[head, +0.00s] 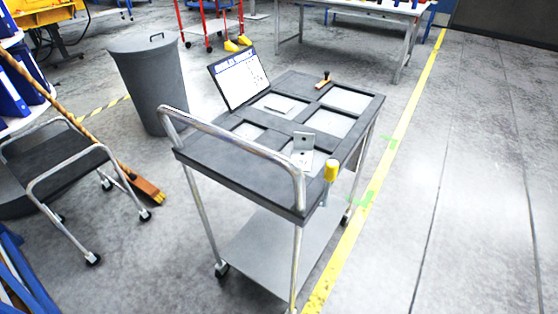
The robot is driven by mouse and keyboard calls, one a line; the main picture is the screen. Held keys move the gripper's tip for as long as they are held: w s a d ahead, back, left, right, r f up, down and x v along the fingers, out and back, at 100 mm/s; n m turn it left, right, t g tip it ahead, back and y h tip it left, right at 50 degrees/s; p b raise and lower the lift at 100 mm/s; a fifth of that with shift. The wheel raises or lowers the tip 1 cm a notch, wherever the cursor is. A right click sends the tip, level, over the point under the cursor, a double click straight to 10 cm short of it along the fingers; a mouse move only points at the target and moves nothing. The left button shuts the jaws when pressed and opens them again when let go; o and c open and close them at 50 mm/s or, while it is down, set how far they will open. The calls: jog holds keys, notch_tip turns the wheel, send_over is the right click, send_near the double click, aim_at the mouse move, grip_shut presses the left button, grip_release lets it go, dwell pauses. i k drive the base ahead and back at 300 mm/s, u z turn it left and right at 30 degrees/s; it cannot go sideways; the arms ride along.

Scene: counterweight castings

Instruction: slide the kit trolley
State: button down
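The kit trolley (194,153) stands in the middle of the head view. It has a dark grey top with several light recessed pockets, a lower grey shelf (262,252) and castors. Its silver push handle (235,130) is on the near side. A metal angle bracket (303,147) stands on the top, and a small wooden-handled tool (323,80) lies near the far edge. A clipboard with a sheet (240,78) is propped at the left edge. A yellow-handled item (331,171) sits at the right near side. My gripper is not in view.
A grey lidded bin (148,85) stands behind the trolley at left. A broom (145,188) leans by a small wheeled step (60,178) at left. A yellow floor line (385,160) with green tape marks runs along the trolley's right. The floor right of the line is clear.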

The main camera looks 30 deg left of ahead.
aim_at(248, 149)
jog(key=u, duration=1.35)
jog(key=k, duration=0.75)
jog(key=u, duration=0.05)
jog(key=i, duration=0.75)
jog(key=z, duration=0.1)
